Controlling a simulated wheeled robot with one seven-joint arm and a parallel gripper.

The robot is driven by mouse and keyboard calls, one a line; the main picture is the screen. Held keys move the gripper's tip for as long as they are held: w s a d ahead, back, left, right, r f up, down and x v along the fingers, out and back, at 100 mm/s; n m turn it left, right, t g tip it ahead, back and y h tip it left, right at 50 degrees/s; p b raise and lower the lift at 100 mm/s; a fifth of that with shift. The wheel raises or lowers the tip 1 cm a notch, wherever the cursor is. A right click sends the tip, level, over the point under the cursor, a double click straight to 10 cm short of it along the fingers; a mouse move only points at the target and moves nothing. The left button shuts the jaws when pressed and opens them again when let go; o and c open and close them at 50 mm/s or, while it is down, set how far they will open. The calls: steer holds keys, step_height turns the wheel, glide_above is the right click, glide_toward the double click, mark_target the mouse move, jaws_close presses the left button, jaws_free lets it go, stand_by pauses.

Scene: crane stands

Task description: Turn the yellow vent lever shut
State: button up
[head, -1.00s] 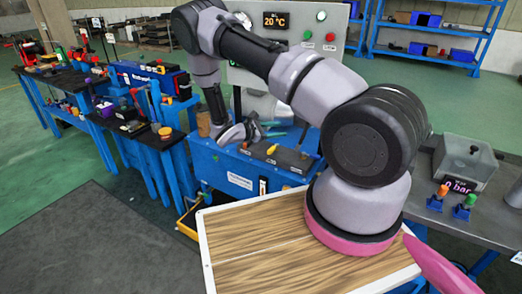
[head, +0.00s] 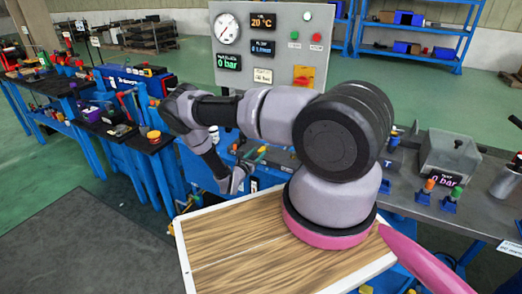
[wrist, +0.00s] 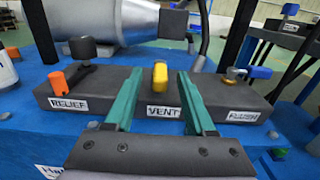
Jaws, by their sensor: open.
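The yellow vent lever (wrist: 160,75) stands on a dark grey block (wrist: 105,88), behind the label VENT, in the wrist view. It looks short and narrow, with its end towards me. My gripper (wrist: 158,76) is open. Its two green fingers reach forward on either side of the lever, with a gap visible on each side, and I see no contact. In the head view my gripper (head: 254,157) is low over the blue bench, where the lever is too small to make out surely.
An orange RELIEF lever (wrist: 58,81) with a black knob beside it is to the left on the block. A FLUSH fitting (wrist: 235,73) is to the right. A silver cylinder (wrist: 110,25) lies behind. The gauge panel (head: 272,50) reads 0 bar.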

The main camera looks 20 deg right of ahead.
mark_target(263, 149)
steer(key=shift+x, duration=2.05)
jaws_close()
